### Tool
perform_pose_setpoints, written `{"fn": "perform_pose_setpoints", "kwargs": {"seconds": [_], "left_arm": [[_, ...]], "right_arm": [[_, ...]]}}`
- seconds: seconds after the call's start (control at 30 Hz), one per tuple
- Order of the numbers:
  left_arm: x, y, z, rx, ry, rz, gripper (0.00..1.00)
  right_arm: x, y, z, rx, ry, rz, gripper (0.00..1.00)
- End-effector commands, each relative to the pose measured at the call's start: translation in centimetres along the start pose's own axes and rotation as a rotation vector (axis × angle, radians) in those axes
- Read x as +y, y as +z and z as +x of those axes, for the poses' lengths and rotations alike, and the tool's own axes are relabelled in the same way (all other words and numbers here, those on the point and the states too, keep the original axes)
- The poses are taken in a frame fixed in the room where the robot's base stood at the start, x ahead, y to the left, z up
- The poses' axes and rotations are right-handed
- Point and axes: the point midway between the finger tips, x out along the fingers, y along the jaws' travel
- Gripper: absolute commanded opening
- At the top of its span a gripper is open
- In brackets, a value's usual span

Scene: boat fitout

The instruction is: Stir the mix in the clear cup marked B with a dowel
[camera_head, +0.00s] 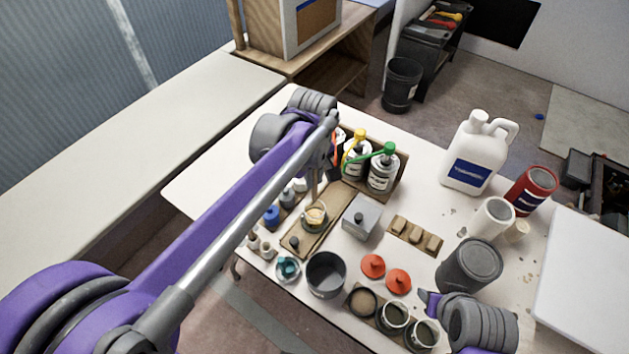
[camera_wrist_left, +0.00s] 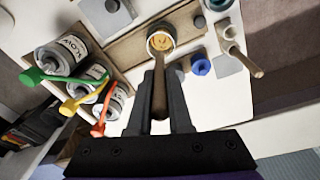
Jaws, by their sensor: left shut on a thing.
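The clear cup (camera_head: 316,217) with a yellowish mix stands on a wooden board. Its lettering cannot be read. It also shows at the top of the left wrist view (camera_wrist_left: 161,41). My left gripper (camera_head: 316,180) is above the cup, pointing down. In the left wrist view my left gripper (camera_wrist_left: 162,82) is shut on a wooden dowel (camera_wrist_left: 159,97). The dowel's far end reaches the cup opening; whether it touches the mix cannot be told. My right arm's wrist shows at the lower right, but its fingers are not visible.
A box of bottles with yellow, green and orange nozzles (camera_head: 382,170) stands close behind the cup. A grey block (camera_head: 361,217) is at its right, and small blue-topped bottles (camera_head: 271,215) at its left. A dark pot (camera_head: 326,274) and red lids (camera_head: 373,265) are in front.

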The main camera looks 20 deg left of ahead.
Motion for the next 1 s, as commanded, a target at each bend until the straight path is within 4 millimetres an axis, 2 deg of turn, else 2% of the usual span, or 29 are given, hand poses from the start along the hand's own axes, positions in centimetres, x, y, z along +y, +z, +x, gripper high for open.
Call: {"fn": "perform_pose_setpoints", "kwargs": {"seconds": [0.37, 1.0], "left_arm": [[-0.1, 0.0, 1.3, 0.001, 0.0, -0.001, 0.0], [-0.3, 0.3, 6.3, 0.002, 0.001, -0.001, 0.0]], "right_arm": [[0.0, 0.8, 0.7, -0.006, 0.0, 0.0, 0.5], [0.0, 3.3, 3.6, -0.024, 0.0, 0.0, 0.5]]}}
